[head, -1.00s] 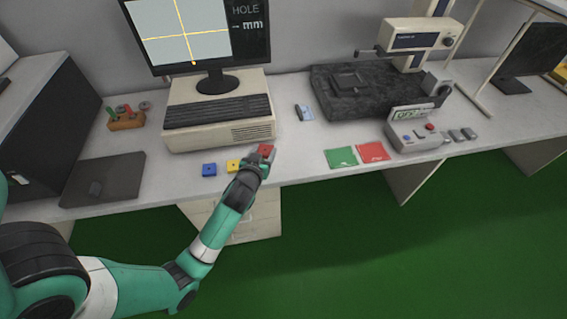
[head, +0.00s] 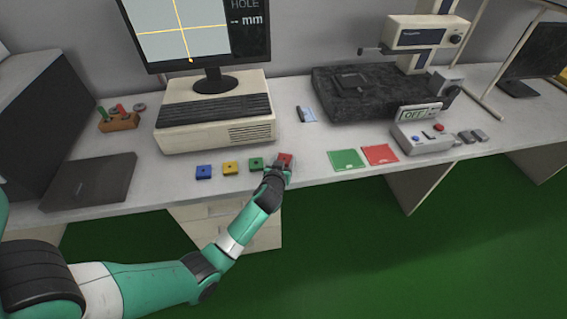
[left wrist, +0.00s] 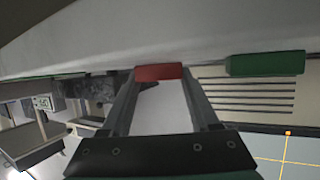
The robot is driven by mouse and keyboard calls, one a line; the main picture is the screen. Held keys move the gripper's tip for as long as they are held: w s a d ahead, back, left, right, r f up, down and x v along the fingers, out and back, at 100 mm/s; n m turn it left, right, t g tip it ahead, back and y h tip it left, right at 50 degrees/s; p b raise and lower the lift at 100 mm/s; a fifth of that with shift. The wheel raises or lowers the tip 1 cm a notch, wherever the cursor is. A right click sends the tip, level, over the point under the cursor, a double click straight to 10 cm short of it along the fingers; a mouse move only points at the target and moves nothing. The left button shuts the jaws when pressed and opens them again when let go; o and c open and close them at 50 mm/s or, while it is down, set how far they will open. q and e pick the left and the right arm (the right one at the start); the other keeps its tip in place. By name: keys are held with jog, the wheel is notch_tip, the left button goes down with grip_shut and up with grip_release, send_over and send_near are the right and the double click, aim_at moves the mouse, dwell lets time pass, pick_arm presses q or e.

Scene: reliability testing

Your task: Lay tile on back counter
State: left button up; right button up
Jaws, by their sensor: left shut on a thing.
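My left gripper (head: 281,168) is at the front part of the counter (head: 315,172), shut on a red tile (head: 286,158). In the left wrist view the red tile (left wrist: 158,72) sits between my two fingertips. I cannot tell whether it touches the counter. To its left in the head view lie a green tile (head: 256,164), a yellow tile (head: 231,168) and a blue tile (head: 204,172) in a row. The green tile also shows in the left wrist view (left wrist: 266,64), apart from the red one. My right gripper is not in view.
A beige computer (head: 172,138) with a monitor stands behind the tiles. Green (head: 346,160) and red (head: 380,154) flat squares lie to the right, beside a control box (head: 424,140). A dark stone plate (head: 370,103) is behind them. A dark grey slab (head: 90,183) lies at left.

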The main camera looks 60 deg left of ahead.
pick_arm(q)
jog(key=shift+f, duration=0.15)
jog(key=o, duration=1.4)
jog(key=shift+c, duration=0.2)
jog(key=shift+s+d+r, duration=0.1)
jog(key=shift+d+r, duration=0.05)
jog(key=shift+r, duration=0.25)
jog(key=p+v, duration=0.4)
jog(key=v, duration=0.7)
jog(key=shift+s+d+p, duration=0.25)
jog(key=shift+p, duration=0.1)
